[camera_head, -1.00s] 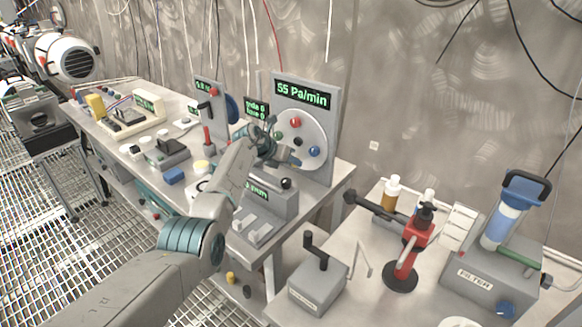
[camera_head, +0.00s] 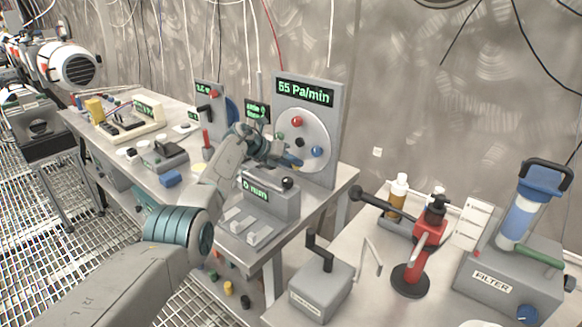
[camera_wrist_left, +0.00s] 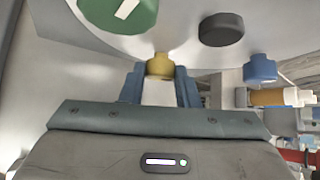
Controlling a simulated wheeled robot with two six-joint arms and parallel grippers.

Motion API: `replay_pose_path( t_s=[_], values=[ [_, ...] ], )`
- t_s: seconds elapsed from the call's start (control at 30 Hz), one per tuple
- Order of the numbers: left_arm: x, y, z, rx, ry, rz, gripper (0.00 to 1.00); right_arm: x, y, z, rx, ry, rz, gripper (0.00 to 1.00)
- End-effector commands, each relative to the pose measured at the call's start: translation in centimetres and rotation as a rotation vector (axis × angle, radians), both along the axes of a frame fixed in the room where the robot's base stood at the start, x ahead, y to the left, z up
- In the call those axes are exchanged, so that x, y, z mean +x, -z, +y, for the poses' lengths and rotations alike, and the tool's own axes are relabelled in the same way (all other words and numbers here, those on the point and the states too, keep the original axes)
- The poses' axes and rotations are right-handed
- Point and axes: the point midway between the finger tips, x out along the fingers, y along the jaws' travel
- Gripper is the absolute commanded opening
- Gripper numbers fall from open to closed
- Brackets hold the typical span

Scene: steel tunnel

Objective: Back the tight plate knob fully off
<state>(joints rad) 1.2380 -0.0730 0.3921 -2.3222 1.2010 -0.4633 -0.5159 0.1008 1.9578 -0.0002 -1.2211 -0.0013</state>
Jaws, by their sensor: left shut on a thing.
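The round plate (camera_head: 328,128) is on an upright grey panel under a display (camera_head: 305,93) reading Pa/min. In the head view it carries a red knob (camera_head: 297,121), a black knob (camera_head: 296,142) and a blue knob (camera_head: 317,152). My left gripper (camera_head: 288,160) is at its lower left edge and hides part of it. In the left wrist view, my left gripper's fingers (camera_wrist_left: 160,88) are shut on a yellow knob (camera_wrist_left: 160,65). A green knob (camera_wrist_left: 118,12), a black one (camera_wrist_left: 221,30) and a blue one (camera_wrist_left: 260,68) are near it. My right gripper is out of view.
A grey box with a black ball-topped lever (camera_head: 271,200) stands just below my left gripper. On the nearer bench are a crank box (camera_head: 320,285), a red hand pump (camera_head: 425,240) and a filter unit (camera_head: 510,280). Open air lies in front of the panel.

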Motion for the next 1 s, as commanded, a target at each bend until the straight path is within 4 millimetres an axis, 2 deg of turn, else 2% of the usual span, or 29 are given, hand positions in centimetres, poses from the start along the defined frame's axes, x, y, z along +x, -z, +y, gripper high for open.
replay_pose_path(
  t_s=[0.2,0.53,0.57,0.67,1.0],
  values=[
    [-0.04,0.16,0.02,-0.008,0.0,0.009,0.06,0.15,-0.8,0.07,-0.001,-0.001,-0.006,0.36],
    [-0.05,0.15,0.01,-0.007,0.0,0.009,0.06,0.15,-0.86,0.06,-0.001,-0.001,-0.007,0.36],
    [-0.05,0.15,0.01,-0.007,0.0,0.009,0.32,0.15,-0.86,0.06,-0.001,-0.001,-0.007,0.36],
    [-0.04,0.13,0.02,-0.007,0.0,0.008,0.5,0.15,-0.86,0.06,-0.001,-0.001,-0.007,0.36],
    [-0.04,-0.08,0.15,-0.008,0.0,0.006,0.5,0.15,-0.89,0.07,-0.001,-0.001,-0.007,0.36]
  ],
)
